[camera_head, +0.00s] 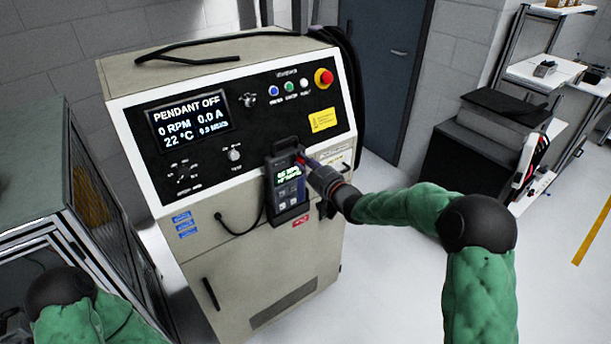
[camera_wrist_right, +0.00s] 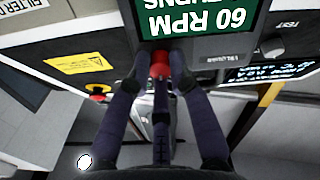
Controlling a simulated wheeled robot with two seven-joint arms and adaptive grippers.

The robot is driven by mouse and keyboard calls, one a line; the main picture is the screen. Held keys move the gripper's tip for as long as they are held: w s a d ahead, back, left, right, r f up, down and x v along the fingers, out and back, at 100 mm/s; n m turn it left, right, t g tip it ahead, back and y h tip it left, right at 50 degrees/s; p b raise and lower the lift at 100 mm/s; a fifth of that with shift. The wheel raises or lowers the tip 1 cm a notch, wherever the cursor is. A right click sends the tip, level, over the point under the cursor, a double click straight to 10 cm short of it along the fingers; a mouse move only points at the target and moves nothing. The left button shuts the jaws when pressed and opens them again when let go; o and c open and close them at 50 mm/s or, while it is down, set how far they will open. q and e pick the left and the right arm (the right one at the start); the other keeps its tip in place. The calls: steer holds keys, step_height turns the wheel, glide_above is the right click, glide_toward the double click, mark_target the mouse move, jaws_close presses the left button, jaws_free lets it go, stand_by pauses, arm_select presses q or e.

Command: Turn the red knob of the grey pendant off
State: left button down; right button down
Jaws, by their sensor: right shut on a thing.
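The grey pendant (camera_head: 287,190) hangs in a holder on the front of a beige control cabinet (camera_head: 240,275). Its green screen shows in the right wrist view (camera_wrist_right: 205,18), upside down, with 60 RPM readable. The red knob (camera_wrist_right: 160,65) is on the pendant's edge. A little red of the knob shows in the head view (camera_head: 300,155). My right gripper (camera_wrist_right: 157,72) is shut on the knob, one finger on each side. In the head view the right gripper (camera_head: 312,170) is at the pendant's right side. My left gripper is not in view.
The cabinet's display (camera_head: 190,118) reads PENDANT OFF and 0 RPM. A red emergency button (camera_head: 324,78) sits on a yellow base at the panel's upper right. A black cable (camera_head: 350,75) hangs down the cabinet's right side.

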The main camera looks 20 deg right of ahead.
steer(key=shift+f+n+b, duration=0.2)
steer(key=shift+n+b, duration=3.3)
steer(key=shift+b, duration=1.15)
steer(key=c, duration=1.1)
jaws_free()
steer(key=shift+d, duration=0.1)
steer(key=shift+r, duration=0.15)
steer(key=v, duration=1.2)
